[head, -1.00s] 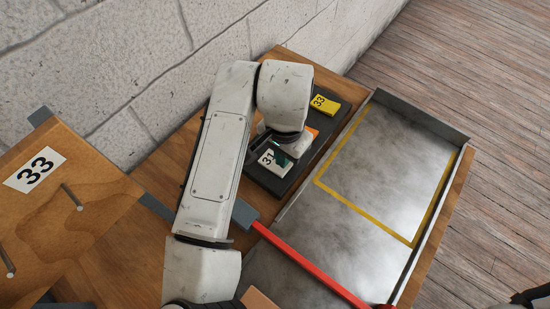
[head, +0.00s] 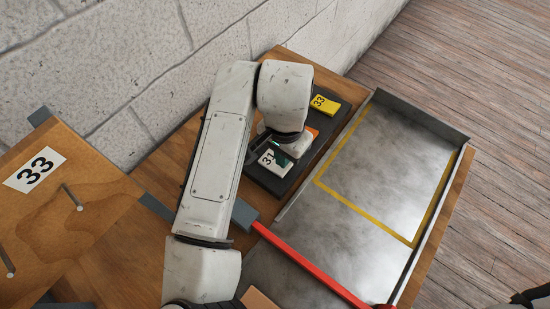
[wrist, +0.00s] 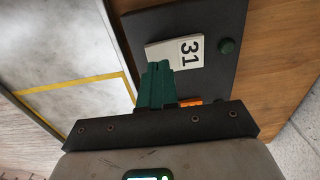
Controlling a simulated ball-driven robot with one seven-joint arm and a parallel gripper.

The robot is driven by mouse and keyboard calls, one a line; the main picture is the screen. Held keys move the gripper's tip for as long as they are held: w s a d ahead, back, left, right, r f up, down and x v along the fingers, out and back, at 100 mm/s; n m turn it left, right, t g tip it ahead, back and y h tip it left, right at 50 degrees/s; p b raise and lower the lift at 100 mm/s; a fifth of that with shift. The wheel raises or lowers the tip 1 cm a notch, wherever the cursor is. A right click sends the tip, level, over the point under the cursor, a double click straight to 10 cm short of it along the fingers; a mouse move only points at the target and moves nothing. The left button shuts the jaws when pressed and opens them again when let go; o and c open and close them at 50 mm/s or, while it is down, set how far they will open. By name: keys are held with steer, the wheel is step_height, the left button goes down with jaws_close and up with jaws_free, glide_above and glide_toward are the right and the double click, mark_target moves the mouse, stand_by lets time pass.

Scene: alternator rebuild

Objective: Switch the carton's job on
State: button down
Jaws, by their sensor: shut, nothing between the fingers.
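A dark panel (head: 266,181) lies on the wooden bench and carries numbered tiles. A white tile marked 31 (head: 270,163) is at its near end, and a yellow tile marked 33 (head: 324,104) is at its far end. An orange tile (head: 313,132) between them is mostly hidden by my wrist. My gripper (head: 283,158) is shut and empty over the panel. In the wrist view its green fingertips (wrist: 155,78) overlap the edge of the white tile (wrist: 176,52); I cannot tell whether they touch it.
A metal tray (head: 355,190) with a raised rim and yellow outline lies right of the panel, its marked area empty. A red bar (head: 305,262) crosses its near part. A wooden board labelled 33 (head: 70,220) with metal pins stands left. A block wall is behind.

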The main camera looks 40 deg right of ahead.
steer(key=shift+f+b, duration=0.7)
steer(key=shift+f, duration=0.3)
stand_by(0.4)
steer(key=shift+r, duration=0.2)
steer(key=shift+r+p, duration=2.85)
steer(key=shift+r, duration=0.5)
